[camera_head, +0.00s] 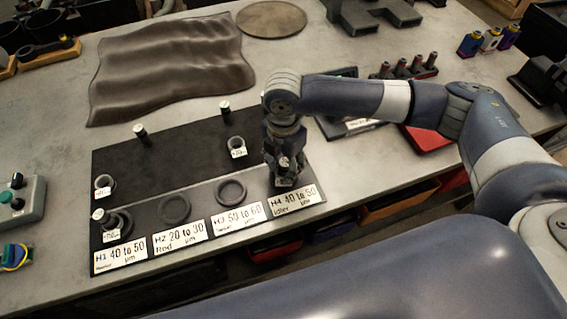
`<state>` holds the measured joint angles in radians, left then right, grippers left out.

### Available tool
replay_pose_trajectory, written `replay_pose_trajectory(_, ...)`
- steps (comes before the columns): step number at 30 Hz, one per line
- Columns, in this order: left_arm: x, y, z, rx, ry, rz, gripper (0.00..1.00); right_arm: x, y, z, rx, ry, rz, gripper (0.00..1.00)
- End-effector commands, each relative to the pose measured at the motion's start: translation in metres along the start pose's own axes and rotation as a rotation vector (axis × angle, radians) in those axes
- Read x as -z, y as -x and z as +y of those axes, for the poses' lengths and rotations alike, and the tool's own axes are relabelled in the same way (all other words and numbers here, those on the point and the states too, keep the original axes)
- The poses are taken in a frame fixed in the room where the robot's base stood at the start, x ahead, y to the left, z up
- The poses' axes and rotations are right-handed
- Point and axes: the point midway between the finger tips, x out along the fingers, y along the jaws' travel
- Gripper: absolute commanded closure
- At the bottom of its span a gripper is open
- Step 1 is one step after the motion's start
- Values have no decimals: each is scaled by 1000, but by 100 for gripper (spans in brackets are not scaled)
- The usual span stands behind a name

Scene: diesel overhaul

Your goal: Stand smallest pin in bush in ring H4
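My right gripper (286,180) points straight down over the H4 place on the dark board, just behind the label H4 40 to 50 (294,200). Its fingers hide ring H4 and whatever stands in it; I cannot tell whether they hold a pin or bush. Two pins stand on the board's back part, one at the left (140,133) and one at the back edge (225,107). A tagged bush (236,145) stands behind ring H3, and another tagged bush (103,186) is at the left edge. My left gripper is out of view.
Ring H1 (125,221) has a tagged bush and a pin head at it. Rings H2 (174,208) and H3 (231,191) look empty. A dark cloth (172,65) and round disc (271,19) lie behind. A rack of several small parts (405,69) stands behind my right arm.

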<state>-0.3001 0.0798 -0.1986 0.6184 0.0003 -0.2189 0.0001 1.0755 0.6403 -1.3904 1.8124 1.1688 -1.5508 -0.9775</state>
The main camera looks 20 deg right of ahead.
Motion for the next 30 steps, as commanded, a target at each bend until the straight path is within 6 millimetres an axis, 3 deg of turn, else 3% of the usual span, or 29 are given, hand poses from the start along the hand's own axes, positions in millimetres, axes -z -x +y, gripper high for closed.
replay_pose_trajectory(9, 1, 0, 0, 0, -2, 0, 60, -1, 69, 3, -13, -1, -4, 55)
replay_pose_trajectory(15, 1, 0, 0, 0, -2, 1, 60, -1, 102, 3, -14, -1, -3, 55)
replay_pose_trajectory(21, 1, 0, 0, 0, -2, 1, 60, -1, 114, 2, -12, -1, -3, 55)
replay_pose_trajectory(30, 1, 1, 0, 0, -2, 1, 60, -1, 114, 2, -12, -1, -3, 55)
